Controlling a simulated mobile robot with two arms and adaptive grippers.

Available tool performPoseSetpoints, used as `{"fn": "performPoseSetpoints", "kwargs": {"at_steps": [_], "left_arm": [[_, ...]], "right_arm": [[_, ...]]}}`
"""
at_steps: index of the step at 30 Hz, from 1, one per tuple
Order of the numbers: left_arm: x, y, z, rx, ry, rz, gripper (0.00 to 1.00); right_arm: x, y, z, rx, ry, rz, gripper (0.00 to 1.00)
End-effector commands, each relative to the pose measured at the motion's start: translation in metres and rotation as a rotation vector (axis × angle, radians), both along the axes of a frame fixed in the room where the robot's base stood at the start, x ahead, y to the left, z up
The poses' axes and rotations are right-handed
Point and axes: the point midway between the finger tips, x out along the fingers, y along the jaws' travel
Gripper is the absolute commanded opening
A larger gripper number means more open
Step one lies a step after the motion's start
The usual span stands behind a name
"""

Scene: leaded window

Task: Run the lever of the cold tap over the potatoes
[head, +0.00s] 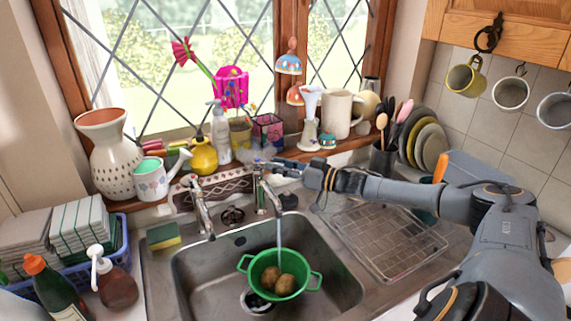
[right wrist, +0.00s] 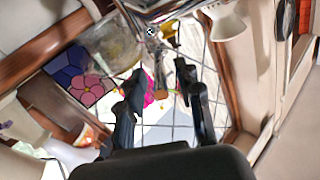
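Two chrome taps stand behind the steel sink: a left tap (head: 203,208) and a right tap (head: 262,195). A thin stream of water (head: 279,232) falls from the right tap into a green colander (head: 252,271) in the basin. Brown potatoes (head: 285,284) lie in the colander. My right gripper (head: 268,165) is at the top of the right tap, by its lever. In the right wrist view its two dark fingers (right wrist: 162,74) are apart, with chrome tap parts (right wrist: 182,72) close to them. Contact with the lever is unclear. My left gripper is out of view.
The windowsill behind the taps is crowded: a white vase (head: 108,160), a yellow pot (head: 202,157), a patterned box (head: 267,130) and a cream jug (head: 340,112). A wire rack (head: 390,240) lies right of the basin, under my right arm. A sponge (head: 163,236) sits left.

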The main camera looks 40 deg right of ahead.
Motion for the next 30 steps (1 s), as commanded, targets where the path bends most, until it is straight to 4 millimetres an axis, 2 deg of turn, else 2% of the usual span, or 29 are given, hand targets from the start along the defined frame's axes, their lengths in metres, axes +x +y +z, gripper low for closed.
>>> {"fn": "performPoseSetpoints", "kwargs": {"at_steps": [11,24,30], "left_arm": [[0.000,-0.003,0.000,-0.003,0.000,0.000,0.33],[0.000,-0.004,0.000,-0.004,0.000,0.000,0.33],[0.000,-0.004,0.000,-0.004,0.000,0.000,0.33]], "right_arm": [[-0.030,-0.011,-0.001,-0.003,0.006,0.001,0.35],[-0.089,-0.035,-0.001,-0.005,0.005,0.001,0.35],[-0.106,-0.041,0.000,-0.001,0.000,0.002,0.35]]}}
